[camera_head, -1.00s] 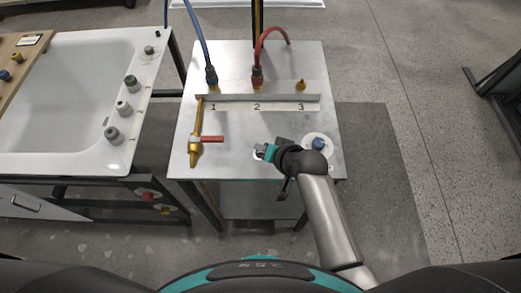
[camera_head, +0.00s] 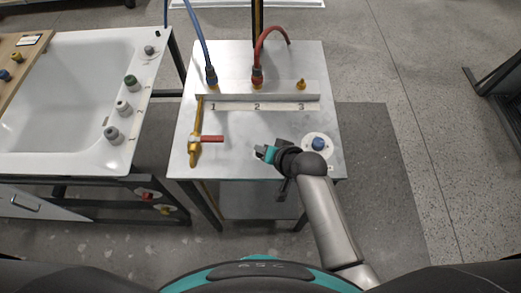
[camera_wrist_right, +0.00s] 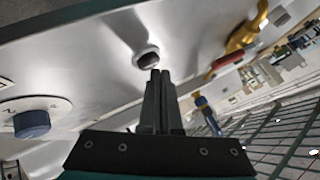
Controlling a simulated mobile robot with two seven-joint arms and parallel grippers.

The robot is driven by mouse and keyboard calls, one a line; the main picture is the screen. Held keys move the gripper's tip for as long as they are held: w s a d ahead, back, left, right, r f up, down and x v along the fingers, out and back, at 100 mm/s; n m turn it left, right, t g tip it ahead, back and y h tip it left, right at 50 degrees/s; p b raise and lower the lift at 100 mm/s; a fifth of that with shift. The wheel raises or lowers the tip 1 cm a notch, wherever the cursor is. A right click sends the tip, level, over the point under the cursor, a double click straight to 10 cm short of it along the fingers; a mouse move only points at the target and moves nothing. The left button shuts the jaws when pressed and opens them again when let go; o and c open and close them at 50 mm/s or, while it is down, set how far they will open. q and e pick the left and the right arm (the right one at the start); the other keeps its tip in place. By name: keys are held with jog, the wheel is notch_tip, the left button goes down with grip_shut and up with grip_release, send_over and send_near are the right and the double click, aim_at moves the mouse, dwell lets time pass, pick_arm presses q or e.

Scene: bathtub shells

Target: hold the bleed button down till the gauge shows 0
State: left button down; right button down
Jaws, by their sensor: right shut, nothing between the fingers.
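My right gripper (camera_head: 262,153) is shut and empty over the front middle of the metal bench top (camera_head: 238,135). In the right wrist view its fingertips (camera_wrist_right: 158,74) are close to a small dark button (camera_wrist_right: 148,60) in a pale ring, which I take to be the bleed button. I cannot tell whether they touch it. In the head view the gripper hides most of that spot. I cannot make out a gauge face or a reading. My left gripper is not in view.
A blue knob on a white disc (camera_head: 319,144) is right of my gripper. A brass valve with a red handle (camera_head: 212,139) is to the left. Blue (camera_head: 197,35) and red (camera_head: 262,50) hoses join ports 1 and 2; port 3 (camera_head: 301,85) is bare. A white bathtub (camera_head: 60,110) stands left.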

jog(key=shift+f, duration=0.5)
dwell(2.0)
dwell(0.4)
jog(key=shift+r+p, duration=0.9)
notch_tip(320, 180, up, 5)
jog(key=p, duration=0.5)
jog(key=shift+r+p, duration=0.1)
jog(key=shift+p, duration=0.25)
